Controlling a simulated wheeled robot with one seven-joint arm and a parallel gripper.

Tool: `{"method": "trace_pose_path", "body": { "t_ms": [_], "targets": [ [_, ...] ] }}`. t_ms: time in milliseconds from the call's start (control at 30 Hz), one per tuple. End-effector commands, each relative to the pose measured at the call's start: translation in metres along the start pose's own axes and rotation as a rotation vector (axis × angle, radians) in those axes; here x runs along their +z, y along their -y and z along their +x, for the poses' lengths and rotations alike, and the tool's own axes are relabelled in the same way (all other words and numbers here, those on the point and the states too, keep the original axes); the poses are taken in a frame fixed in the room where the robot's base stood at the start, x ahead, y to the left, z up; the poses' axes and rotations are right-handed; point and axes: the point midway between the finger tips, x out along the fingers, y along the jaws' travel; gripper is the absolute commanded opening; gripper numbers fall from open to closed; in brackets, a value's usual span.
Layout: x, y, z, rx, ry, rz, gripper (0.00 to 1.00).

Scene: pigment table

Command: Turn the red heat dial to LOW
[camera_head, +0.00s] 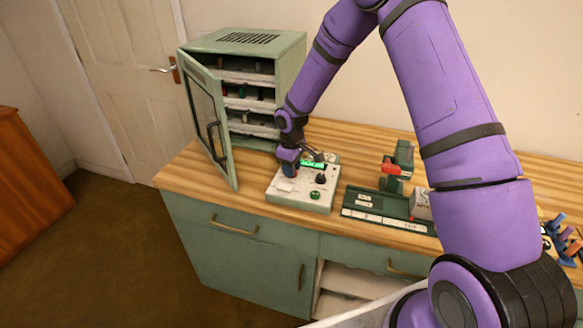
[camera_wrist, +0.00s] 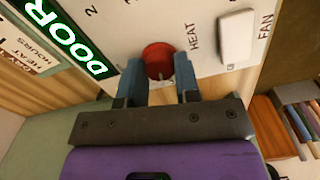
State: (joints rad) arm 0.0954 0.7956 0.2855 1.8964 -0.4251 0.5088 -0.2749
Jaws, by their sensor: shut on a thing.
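The red heat dial (camera_wrist: 158,60) sits on a white control panel (camera_wrist: 120,25), with the word HEAT printed beside it. My gripper (camera_wrist: 161,78) is at the dial, with one blue-grey finger on either side, shut on it. Which setting the dial points to cannot be read. In the head view my gripper (camera_head: 290,168) is over the left back part of the control box (camera_head: 300,204) and hides the dial.
A lit green DOOR display (camera_wrist: 70,38) and a white FAN switch (camera_wrist: 236,37) flank the dial. The oven cabinet (camera_head: 262,45) stands behind with its door (camera_head: 209,120) open. A dark green stand (camera_head: 400,155) with a red part is at right.

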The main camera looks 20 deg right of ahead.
Motion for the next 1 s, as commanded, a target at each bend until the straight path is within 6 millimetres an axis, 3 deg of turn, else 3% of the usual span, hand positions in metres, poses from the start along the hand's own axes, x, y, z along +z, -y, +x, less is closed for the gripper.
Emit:
{"method": "trace_pose_path", "body": {
  "t_ms": [400, 900, 933, 1000],
  "targets": [
    [0.0004, 0.0002, 0.0002, -0.001, 0.001, -0.167, 0.06],
    [0.0005, 0.0000, 0.0004, 0.000, 0.001, -0.184, 0.06],
    [0.0005, 0.0000, 0.0004, 0.000, 0.001, -0.184, 0.32],
    [0.0005, 0.0000, 0.0004, 0.000, 0.001, -0.184, 0.48]
  ]
}}
